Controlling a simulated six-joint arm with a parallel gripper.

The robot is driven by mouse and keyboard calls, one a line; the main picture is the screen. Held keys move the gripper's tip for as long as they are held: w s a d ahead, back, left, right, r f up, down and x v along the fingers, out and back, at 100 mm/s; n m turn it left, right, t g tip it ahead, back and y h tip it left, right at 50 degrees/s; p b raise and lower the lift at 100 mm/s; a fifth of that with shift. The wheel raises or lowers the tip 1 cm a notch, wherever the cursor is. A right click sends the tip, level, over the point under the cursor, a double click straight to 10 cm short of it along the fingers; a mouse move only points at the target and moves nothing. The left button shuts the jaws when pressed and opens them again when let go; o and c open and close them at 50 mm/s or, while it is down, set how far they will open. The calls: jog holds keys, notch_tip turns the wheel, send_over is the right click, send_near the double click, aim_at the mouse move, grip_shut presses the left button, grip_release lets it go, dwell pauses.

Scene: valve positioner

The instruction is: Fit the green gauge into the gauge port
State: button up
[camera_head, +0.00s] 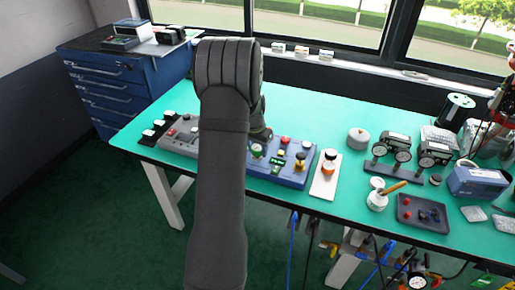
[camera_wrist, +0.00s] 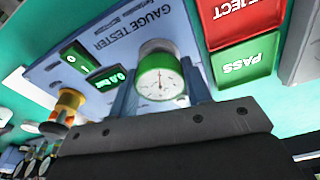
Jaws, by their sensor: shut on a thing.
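The green gauge (camera_wrist: 160,78) has a white dial and a green rim. In the wrist view it sits between the two fingers of my gripper (camera_wrist: 161,90), which is shut on it. Its dial faces the wrist camera. The blue gauge tester (camera_wrist: 98,58) lies beyond the gauge, with its printed name and a lit green display (camera_wrist: 108,80). The tester also shows on the bench in the head view (camera_head: 290,181). I cannot make out the gauge port; the gauge and fingers cover part of the tester. In the head view my arm hides most of the gripper.
Green PASS (camera_wrist: 246,62) and red REJECT (camera_wrist: 240,18) plates are right of the gauge. On the bench (camera_head: 335,108), a grey box (camera_head: 180,139) is left of my arm and a white plate (camera_head: 325,180) stands right of the tester.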

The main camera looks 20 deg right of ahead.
jog(key=shift+f, duration=0.5)
jog(key=o, duration=0.7)
jog(key=shift+o, duration=0.2)
jog(key=shift+s+a+r, duration=0.15)
jog(key=shift+a+r, duration=0.05)
jog(key=shift+r, duration=1.6)
jog(key=shift+s+a+r, duration=0.1)
jog(key=shift+a+r, duration=0.05)
jog(key=shift+r, duration=1.65)
jog(key=shift+s+a+r, duration=0.15)
jog(key=shift+a+r, duration=0.05)
jog(key=shift+r, duration=1.6)
notch_tip(320, 180, up, 7)
